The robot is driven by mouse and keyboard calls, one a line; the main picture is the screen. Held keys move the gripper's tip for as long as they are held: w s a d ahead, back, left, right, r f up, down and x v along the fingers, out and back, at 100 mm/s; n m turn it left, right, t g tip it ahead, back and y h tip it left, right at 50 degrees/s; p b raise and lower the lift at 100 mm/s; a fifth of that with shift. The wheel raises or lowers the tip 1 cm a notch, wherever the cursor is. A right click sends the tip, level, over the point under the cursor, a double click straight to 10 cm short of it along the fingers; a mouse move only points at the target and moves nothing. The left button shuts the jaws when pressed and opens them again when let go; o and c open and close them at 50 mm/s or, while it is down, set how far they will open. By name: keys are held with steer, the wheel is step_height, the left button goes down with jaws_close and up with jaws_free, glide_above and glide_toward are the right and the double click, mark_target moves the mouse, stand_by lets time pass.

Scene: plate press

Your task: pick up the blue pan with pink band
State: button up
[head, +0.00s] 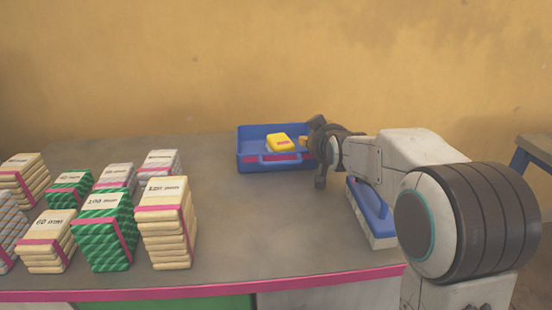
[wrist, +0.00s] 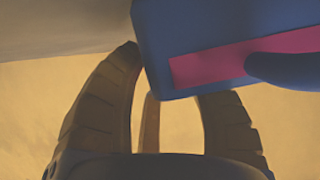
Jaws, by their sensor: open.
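The blue pan (head: 247,163) with a pink band stands on the grey table near its back, with a yellow block (head: 279,142) inside. Its front wall carries the pink band and a blue handle. In the wrist view, a corner of the pan (wrist: 165,40) fills the upper right, with the band and part of the handle. My gripper (head: 315,152) is open and empty at the pan's right end, its dark fingers spread. In the wrist view, my gripper (wrist: 172,72) has the pan's corner beyond and between its fingertips. I cannot tell whether they touch.
Several stacks of cream, green and white packets with pink straps, such as a green stack (head: 105,235), stand on the left. A blue-topped block (head: 368,205) lies right, partly behind my arm. The table's middle (head: 240,225) is clear. A yellow wall (head: 270,60) rises behind.

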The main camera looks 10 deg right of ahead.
steer(key=shift+b+x, duration=0.55)
steer(key=shift+x, duration=0.5)
steer(key=shift+c, duration=0.2)
jaws_close()
steer(key=shift+r, duration=0.1)
